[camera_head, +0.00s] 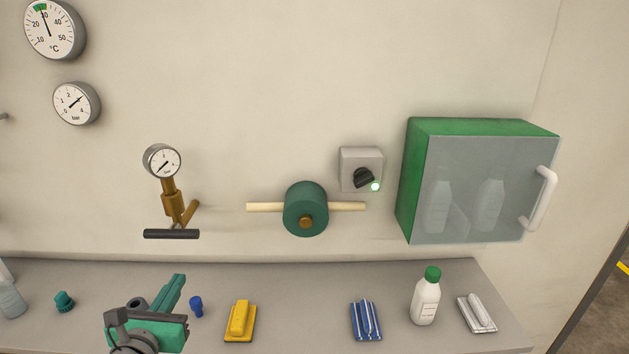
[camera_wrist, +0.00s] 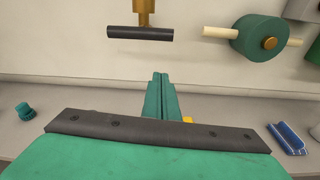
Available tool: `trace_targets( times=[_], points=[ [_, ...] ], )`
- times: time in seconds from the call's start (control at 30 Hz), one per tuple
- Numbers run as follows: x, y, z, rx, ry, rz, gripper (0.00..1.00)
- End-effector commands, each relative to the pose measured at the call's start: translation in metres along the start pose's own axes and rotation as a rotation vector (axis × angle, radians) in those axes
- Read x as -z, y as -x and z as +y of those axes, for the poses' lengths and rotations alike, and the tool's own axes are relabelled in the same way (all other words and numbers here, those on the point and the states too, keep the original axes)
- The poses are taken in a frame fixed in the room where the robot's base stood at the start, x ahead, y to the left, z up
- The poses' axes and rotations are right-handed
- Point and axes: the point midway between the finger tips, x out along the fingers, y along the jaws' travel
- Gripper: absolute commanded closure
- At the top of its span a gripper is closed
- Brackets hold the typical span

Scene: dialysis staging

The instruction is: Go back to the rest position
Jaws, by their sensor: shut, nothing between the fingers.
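My gripper (camera_head: 175,293) is in the lower left of the head view, over the grey counter, with green fingers reaching toward the wall. In the wrist view its fingers (camera_wrist: 160,95) are pressed together with nothing between them. It is below the brass valve (camera_head: 173,205), whose black T-handle (camera_head: 171,234) is on the wall. The handle also shows at the top of the wrist view (camera_wrist: 139,33), apart from the fingertips.
The counter (camera_head: 300,335) holds a teal cap (camera_head: 64,301), blue plug (camera_head: 196,307), yellow block (camera_head: 239,321), blue striped item (camera_head: 366,320), white bottle (camera_head: 426,300) and white packet (camera_head: 477,313). A green wheel (camera_head: 305,209), dark knob (camera_head: 363,178) and closed green cabinet (camera_head: 480,185) are on the wall.

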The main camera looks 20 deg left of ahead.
Motion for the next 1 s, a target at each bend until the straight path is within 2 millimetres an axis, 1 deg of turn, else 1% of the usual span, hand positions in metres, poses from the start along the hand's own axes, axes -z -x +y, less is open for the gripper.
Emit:
trace_targets(
  times=[0.07,0.17,0.27,0.37,0.5,0.57,0.77,1.0],
  points=[
    [0.003,-0.001,-0.002,-0.001,-0.015,0.005,1.0],
    [0.014,-0.003,-0.006,-0.01,-0.08,0.022,1.0],
    [0.035,-0.004,-0.015,-0.026,-0.208,0.051,1.0],
    [0.058,-0.005,-0.026,-0.042,-0.373,0.083,1.0],
    [0.091,-0.001,-0.043,-0.051,-0.614,0.123,1.0],
    [0.105,0.001,-0.051,-0.05,-0.716,0.136,1.0],
    [0.148,0.016,-0.083,-0.029,-1.06,0.169,1.0],
    [0.196,0.045,-0.126,0.022,-1.464,0.169,1.0]
  ],
)
